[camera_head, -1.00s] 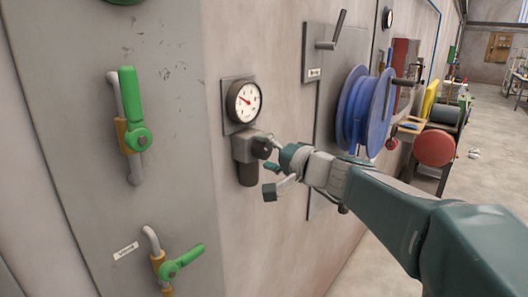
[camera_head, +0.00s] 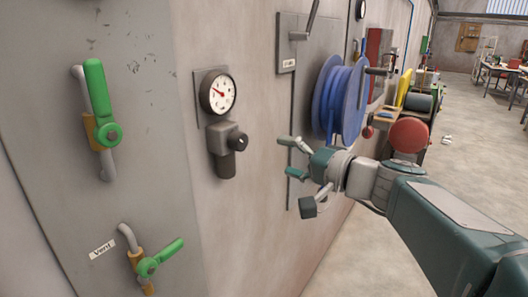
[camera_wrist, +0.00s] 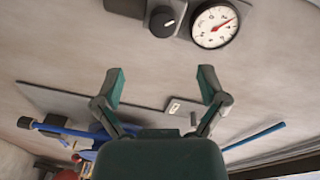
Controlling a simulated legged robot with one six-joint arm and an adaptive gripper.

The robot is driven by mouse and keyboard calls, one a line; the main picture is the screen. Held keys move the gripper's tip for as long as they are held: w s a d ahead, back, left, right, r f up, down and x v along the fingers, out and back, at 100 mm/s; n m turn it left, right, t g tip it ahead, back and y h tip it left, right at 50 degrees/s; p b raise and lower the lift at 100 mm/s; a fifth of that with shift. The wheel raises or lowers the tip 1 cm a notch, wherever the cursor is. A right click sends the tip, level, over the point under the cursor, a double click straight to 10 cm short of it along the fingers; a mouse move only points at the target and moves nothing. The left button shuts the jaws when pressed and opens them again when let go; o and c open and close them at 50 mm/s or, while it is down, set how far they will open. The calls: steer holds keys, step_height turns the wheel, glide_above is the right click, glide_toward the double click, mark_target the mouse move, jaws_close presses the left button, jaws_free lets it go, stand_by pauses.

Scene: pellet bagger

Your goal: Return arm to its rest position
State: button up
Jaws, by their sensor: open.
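My gripper (camera_head: 297,172) is open and empty, held out from the wall to the right of the pressure gauge (camera_head: 218,91) and the grey regulator (camera_head: 226,148) with its dark knob. It touches neither of them. In the wrist view my gripper's two green fingers (camera_wrist: 160,86) stand wide apart, with bare wall and part of a grey panel showing between them. The regulator knob (camera_wrist: 163,21) and the gauge (camera_wrist: 214,25) show at the top of that view. My arm reaches in from the lower right in the head view.
Two green-handled valves, an upper one (camera_head: 100,105) and a lower one (camera_head: 150,262), are on the left panel. A blue hose reel (camera_head: 341,97) projects from the wall behind my gripper. A lever (camera_head: 299,36) sits above. Open floor (camera_head: 475,190) lies to the right.

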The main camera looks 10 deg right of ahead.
steer(key=shift+s, duration=0.1)
steer(key=s+a+f+n+g+h, duration=0.2)
steer(key=s+a+f+g, duration=0.15)
steer(key=s+f, duration=0.3)
steer(key=s+d+f+n+g+h, duration=0.1)
steer(key=s+d+f+h, duration=0.3)
steer(key=s+f+h, duration=0.1)
steer(key=s+d+f+n+g+h, duration=0.2)
steer(key=s+d+f+h, duration=0.2)
steer(key=s+f, duration=0.4)
steer(key=shift+d+h, duration=0.15)
steer(key=shift+h, duration=0.55)
steer(key=shift+f, duration=0.1)
stand_by(1.7)
